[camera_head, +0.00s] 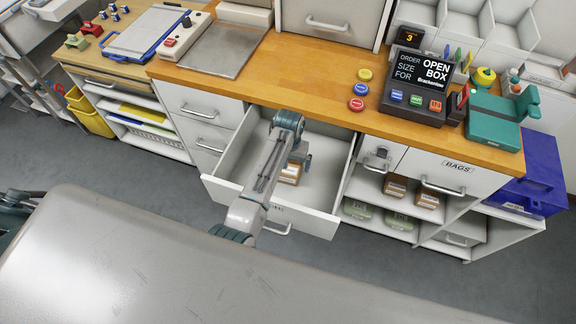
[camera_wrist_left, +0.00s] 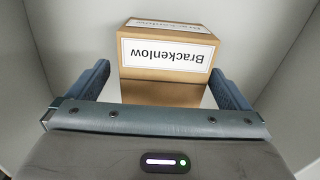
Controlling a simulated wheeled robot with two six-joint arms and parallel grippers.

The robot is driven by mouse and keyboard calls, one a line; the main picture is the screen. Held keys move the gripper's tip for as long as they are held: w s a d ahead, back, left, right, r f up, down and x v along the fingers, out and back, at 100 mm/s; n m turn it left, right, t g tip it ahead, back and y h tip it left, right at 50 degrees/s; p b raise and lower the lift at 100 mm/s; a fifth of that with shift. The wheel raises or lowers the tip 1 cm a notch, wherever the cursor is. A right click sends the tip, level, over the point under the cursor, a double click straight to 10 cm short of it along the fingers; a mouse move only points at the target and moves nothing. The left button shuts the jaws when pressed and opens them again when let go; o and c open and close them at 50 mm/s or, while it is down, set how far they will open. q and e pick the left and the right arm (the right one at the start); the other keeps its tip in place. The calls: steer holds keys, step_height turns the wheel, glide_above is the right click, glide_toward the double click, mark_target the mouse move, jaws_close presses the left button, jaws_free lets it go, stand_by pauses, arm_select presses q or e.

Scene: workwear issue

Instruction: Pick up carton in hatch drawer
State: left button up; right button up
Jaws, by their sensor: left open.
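The carton (camera_head: 290,173) is a small brown box with a white label, inside the open hatch drawer (camera_head: 225,190) in the workbench front. In the left wrist view the carton (camera_wrist_left: 165,84) shows an upside-down "Brackenlow" label. My left gripper (camera_head: 299,160) reaches down into the drawer at the carton and partly hides it in the head view. In the left wrist view its two fingers (camera_wrist_left: 160,68) are apart, one toward each side of the carton. A gap shows beside each finger, and I cannot tell whether either touches. My right gripper is not in view.
The drawer's walls stand close around my left gripper. The wooden worktop (camera_head: 300,92) lies behind, with a sign box (camera_head: 418,85) and coloured buttons. More cartons (camera_head: 395,187) sit on a shelf to the right, near a blue bin (camera_head: 535,180). The drawer's right part is bare.

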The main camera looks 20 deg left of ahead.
arm_select(q)
steer(key=shift+a+f+p, duration=0.2)
steer(key=shift+f+p, duration=0.2)
steer(key=shift+f, duration=1.55)
steer(key=c, duration=1)
steer(key=shift+c, duration=0.2)
